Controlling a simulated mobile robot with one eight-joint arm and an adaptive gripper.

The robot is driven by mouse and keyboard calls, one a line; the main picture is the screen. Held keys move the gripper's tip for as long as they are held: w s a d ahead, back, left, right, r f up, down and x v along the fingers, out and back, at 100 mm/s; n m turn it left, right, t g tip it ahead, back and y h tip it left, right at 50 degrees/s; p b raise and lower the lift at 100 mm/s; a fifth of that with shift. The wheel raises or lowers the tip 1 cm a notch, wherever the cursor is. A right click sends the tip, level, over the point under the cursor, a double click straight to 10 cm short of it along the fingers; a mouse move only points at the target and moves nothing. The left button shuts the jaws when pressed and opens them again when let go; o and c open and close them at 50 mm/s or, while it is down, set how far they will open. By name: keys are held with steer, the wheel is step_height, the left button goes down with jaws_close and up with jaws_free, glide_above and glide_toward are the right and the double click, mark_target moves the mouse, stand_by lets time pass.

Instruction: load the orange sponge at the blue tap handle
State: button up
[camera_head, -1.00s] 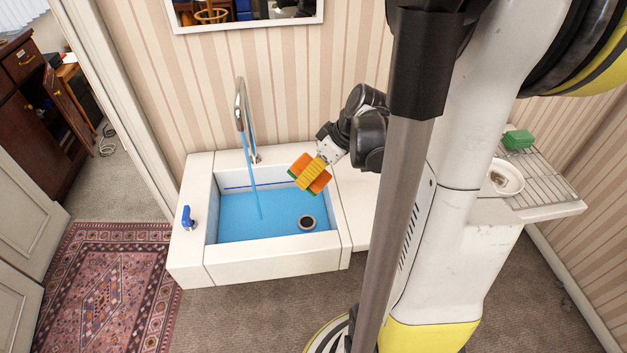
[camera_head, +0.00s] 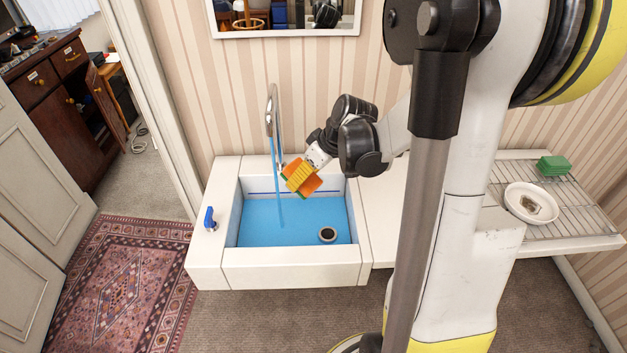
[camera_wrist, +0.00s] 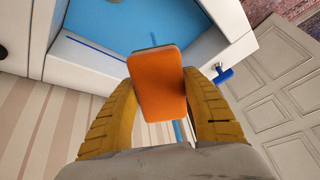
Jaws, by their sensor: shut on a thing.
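The orange sponge (camera_head: 311,185) is held in my gripper (camera_head: 299,177) above the back part of the sink (camera_head: 290,262). In the wrist view, the sponge (camera_wrist: 157,83) sits between the two yellow fingers of my gripper (camera_wrist: 157,95), which are shut on it. A blue stream of water (camera_head: 279,190) runs from the curved chrome tap (camera_head: 271,110) just left of the sponge. Whether the water touches the sponge is hard to tell. The blue tap handle (camera_head: 210,218) stands on the sink's left ledge, away from my gripper; it also shows in the wrist view (camera_wrist: 223,75).
The sink has a blue floor and a round drain (camera_head: 328,234). A white counter runs right to a wire rack (camera_head: 570,205) with a dirty white dish (camera_head: 530,203) and a green sponge (camera_head: 553,165). A mirror (camera_head: 285,17) hangs on the wall behind.

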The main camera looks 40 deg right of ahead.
mark_target(287, 174)
steer(key=shift+w+a+f+b, duration=0.2)
steer(key=shift+w+a, duration=0.15)
steer(key=shift+w, duration=0.4)
steer(key=shift+w+a+f+b, duration=0.15)
steer(key=shift+w+a, duration=0.25)
steer(key=shift+w, duration=0.3)
steer(key=shift+w+a+f+b, duration=0.2)
steer(key=shift+w+a, duration=0.15)
steer(key=shift+w, duration=0.4)
steer(key=s+a, duration=0.2)
steer(key=s, duration=0.5)
steer(key=shift+s, duration=0.4)
steer(key=s+a+r+p, duration=0.1)
steer(key=s+r+p, duration=0.3)
steer(key=shift+s, duration=0.4)
stand_by(0.7)
